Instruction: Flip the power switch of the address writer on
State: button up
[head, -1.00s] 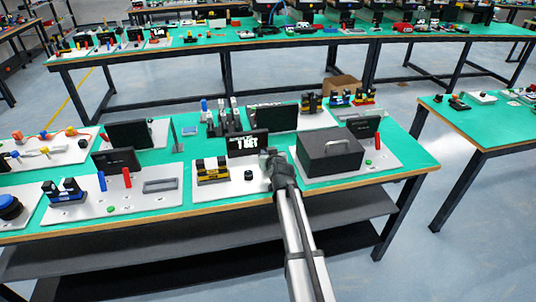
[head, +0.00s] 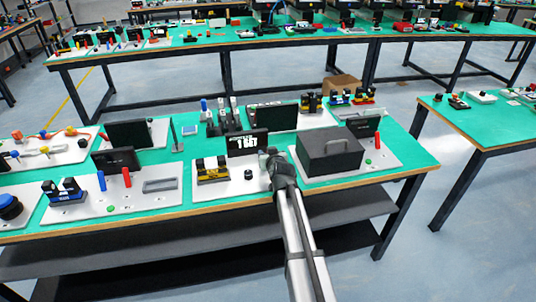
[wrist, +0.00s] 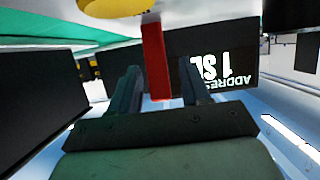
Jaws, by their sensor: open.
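The address writer is a white board (head: 233,187) with a black display (head: 236,145) showing white text, on the front green table. The display also shows in the wrist view (wrist: 240,50), with its text upside down. A red switch lever (wrist: 155,60) stands in front of the display in the wrist view. My gripper (wrist: 160,84) is open, with one dark finger on each side of the lever. I cannot tell whether either finger touches it. In the head view my gripper (head: 274,160) is at the board's right part and hides the lever.
A black-and-yellow block (head: 212,170) and a black knob (head: 248,174) sit on the same board. A dark box with a handle (head: 330,152) stands close to the right of my gripper. Another board with a red lever (head: 127,177) lies to the left.

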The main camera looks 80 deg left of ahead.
jog(key=v, duration=1.3)
jog(key=shift+d, duration=0.15)
